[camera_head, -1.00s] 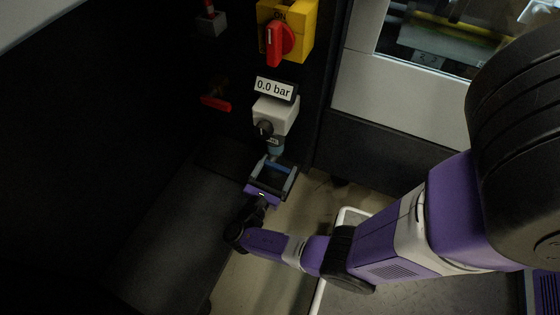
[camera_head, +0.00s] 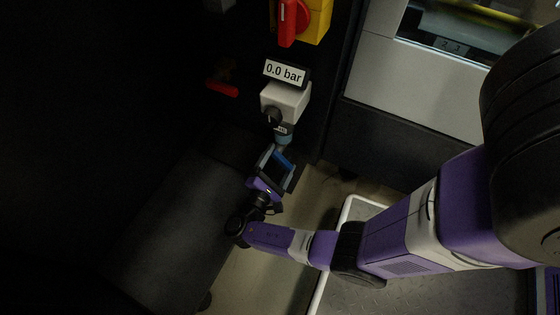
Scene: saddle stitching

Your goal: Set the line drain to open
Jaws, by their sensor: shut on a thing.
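A white block unit (camera_head: 285,100) with a dark knob stands on the dark panel, under a display (camera_head: 287,72) reading 0.0 bar. Below the block hangs a small blue-grey fitting (camera_head: 283,138) with a tiny label, which looks like the line drain. My gripper (camera_head: 281,161) is just below this fitting, turned at an angle, and shut on a blue part there, apparently the drain's handle (camera_head: 284,158). The dark jaws partly hide the grip, and I cannot read the drain's setting.
A yellow box with a red rotary handle (camera_head: 290,20) is above the display. A red lever (camera_head: 222,89) is at left. A pale machine front (camera_head: 420,85) stands at right. A white-edged grey platform (camera_head: 390,290) lies under my arm.

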